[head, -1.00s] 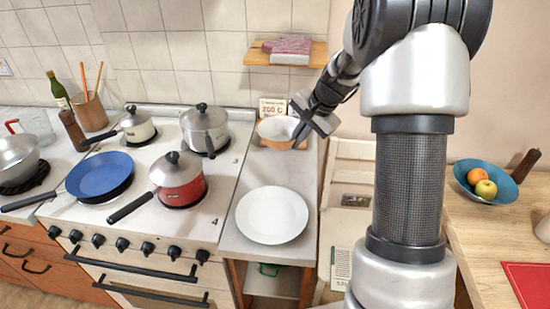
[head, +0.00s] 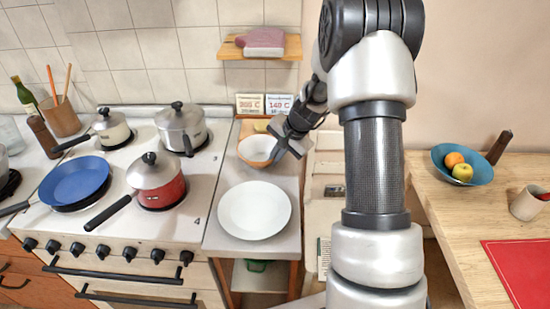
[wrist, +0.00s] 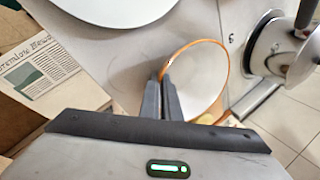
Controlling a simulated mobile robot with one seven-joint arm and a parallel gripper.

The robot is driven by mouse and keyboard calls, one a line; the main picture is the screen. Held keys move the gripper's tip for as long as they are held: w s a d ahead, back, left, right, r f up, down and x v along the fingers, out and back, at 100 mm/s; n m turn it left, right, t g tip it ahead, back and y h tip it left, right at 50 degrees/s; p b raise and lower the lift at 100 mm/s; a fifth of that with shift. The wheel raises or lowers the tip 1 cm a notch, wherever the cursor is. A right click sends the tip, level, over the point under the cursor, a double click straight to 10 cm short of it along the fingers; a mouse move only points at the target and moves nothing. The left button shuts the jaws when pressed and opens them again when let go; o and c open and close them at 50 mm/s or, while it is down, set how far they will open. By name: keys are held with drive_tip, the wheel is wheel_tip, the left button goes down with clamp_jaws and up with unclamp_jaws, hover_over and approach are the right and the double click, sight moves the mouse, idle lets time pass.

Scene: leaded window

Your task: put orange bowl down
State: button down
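The orange bowl (head: 257,160), white inside with an orange rim, is at the back of the narrow counter, behind the white plate. My gripper (head: 279,150) is at its right edge. In the wrist view my gripper (wrist: 167,82) has its two dark fingers close together on the rim of the orange bowl (wrist: 205,85), with the rim between them. The bowl looks slightly tilted. I cannot tell whether its underside touches the counter or hangs just above it.
The white plate (head: 254,211) lies on the counter in front. Two cards (head: 265,104) stand behind the bowl, with a small yellow thing (head: 262,126) partly hidden by it. The stove with a red pot (head: 156,180) is to the left. A wooden shelf (head: 289,47) hangs above.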

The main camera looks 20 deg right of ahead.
drive_tip(key=shift+f, duration=0.2)
drive_tip(key=c, duration=2)
unclamp_jaws()
drive_tip(key=shift+r, duration=0.1)
